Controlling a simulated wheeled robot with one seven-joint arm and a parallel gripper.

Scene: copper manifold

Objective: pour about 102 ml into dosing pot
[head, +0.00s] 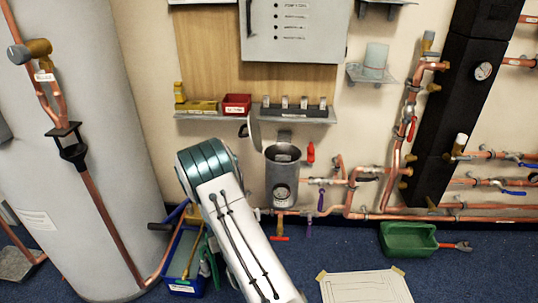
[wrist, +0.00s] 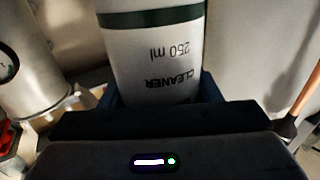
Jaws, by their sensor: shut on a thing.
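The dosing pot (head: 283,180) is a grey metal cylinder with an open top and a round gauge, fixed to the wall just right of my arm in the head view. A metal cylinder with a dial, which looks like the same pot, shows at the left edge of the wrist view (wrist: 28,72). My gripper (wrist: 157,95) is shut on a white bottle (wrist: 152,45) with a dark green band. Its print, "CLEANER 250 ml", appears upside down in the wrist view. The bottle's mouth is out of frame. In the head view my arm hides gripper and bottle.
Copper pipes with valves (head: 320,182) run beside and below the pot. A shelf (head: 290,117) with small parts is above it. A tall grey tank (head: 85,90) stands at left. A blue crate (head: 172,280), a green tray (head: 408,242) and a pale mat (head: 365,288) lie on the floor.

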